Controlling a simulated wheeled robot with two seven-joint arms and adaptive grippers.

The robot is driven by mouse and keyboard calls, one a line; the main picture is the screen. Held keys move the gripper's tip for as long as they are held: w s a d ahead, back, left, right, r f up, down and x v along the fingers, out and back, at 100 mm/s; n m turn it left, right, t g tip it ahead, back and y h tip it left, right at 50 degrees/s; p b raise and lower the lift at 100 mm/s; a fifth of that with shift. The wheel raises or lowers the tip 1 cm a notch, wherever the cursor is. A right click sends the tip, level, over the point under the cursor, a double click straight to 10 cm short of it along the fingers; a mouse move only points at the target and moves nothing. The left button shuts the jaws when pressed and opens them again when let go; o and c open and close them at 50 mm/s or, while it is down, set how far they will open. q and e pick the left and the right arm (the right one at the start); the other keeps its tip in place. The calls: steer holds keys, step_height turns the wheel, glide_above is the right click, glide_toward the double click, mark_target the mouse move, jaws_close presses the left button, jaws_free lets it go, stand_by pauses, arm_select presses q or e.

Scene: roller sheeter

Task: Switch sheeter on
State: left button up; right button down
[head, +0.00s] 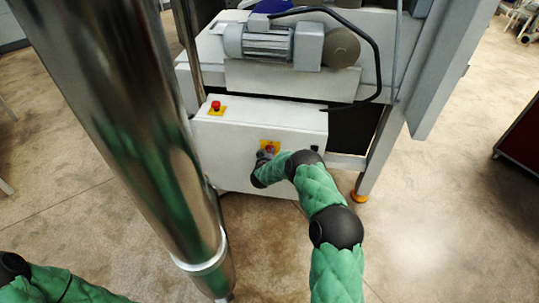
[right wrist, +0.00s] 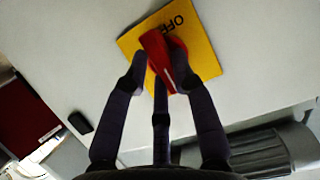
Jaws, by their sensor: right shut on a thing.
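The sheeter (head: 230,140) is a white machine with a control box low on its front. A red rotary switch (right wrist: 156,58) sits on a yellow plate (right wrist: 133,42) marked OFF; the plate also shows in the head view (head: 275,143). My right gripper (right wrist: 162,76) is shut on the red switch, a dark finger at each side of it. In the head view my right gripper (head: 265,157) is at the box front and partly covers the switch. The knob looks tilted against the plate. My left gripper is out of view; only part of that arm shows at the bottom left.
A red push button (head: 216,106) on a yellow base sits on the box top. A small black fitting (head: 314,148) is on the box front, right of the switch. A grey motor (head: 260,41) and a hanging black cable are above. Open floor lies to the right.

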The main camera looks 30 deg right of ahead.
steer(key=c, duration=1.2)
jaws_free()
steer(key=shift+s+d+f, duration=0.1)
steer(key=shift+f, duration=0.15)
steer(key=shift+o, duration=0.9)
steer(key=shift+d, duration=0.1)
steer(key=shift+r, duration=0.1)
steer(key=v, duration=1.1)
steer(key=shift+s+a+r, duration=0.2)
steer(key=shift+a+r, duration=0.05)
steer(key=shift+a, duration=0.05)
